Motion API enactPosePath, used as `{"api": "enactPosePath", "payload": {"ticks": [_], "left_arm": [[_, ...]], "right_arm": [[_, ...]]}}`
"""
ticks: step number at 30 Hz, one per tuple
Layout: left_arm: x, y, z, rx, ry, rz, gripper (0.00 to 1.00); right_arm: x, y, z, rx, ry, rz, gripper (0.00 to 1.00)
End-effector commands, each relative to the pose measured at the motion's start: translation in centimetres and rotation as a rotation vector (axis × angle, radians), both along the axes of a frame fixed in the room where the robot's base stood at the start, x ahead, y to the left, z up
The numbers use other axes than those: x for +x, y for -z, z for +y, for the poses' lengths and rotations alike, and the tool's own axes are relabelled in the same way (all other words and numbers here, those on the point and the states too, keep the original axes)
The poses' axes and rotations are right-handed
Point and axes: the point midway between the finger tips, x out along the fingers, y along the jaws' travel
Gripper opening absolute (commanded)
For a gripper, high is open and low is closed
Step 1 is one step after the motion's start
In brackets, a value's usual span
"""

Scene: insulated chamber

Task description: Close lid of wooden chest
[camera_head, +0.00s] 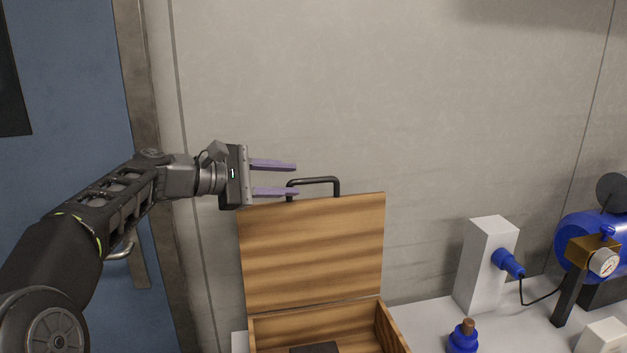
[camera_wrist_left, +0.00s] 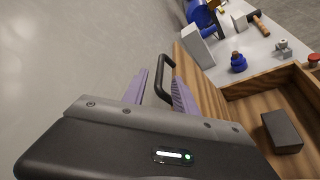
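The wooden chest (camera_head: 392,331) stands at the bottom middle of the head view with its lid (camera_head: 312,250) raised upright. A black handle (camera_head: 316,180) sticks up from the lid's top edge. My left gripper (camera_head: 296,179) is open, its two purple fingers pointing right at the left end of the handle. In the left wrist view the fingers (camera_wrist_left: 160,88) are spread with the handle (camera_wrist_left: 165,77) between or just beyond their tips; I cannot tell if they touch. A dark block (camera_wrist_left: 282,131) lies inside the chest. My right gripper is in neither view.
A white surface (camera_head: 418,322) extends right of the chest. On it are a white box with a blue plug (camera_head: 487,260), a blue bottle-like item (camera_head: 463,338) and a blue machine with a gauge (camera_head: 590,240). A grey wall (camera_head: 400,100) stands behind the lid.

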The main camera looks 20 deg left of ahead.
Motion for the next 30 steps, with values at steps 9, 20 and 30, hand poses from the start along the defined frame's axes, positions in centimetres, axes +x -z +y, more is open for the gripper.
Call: {"api": "enactPosePath", "payload": {"ticks": [9, 20, 30], "left_arm": [[3.8, 1.0, -2.7, 0.000, 0.003, 0.001, 0.34], [5.5, 1.7, -3.9, 0.000, 0.001, 0.001, 0.34], [5.4, 1.6, -3.8, 0.001, 0.001, 0.000, 0.17]], "right_arm": [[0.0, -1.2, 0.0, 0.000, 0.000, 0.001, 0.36], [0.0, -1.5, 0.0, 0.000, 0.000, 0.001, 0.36], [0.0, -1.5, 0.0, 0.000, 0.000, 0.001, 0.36]]}}
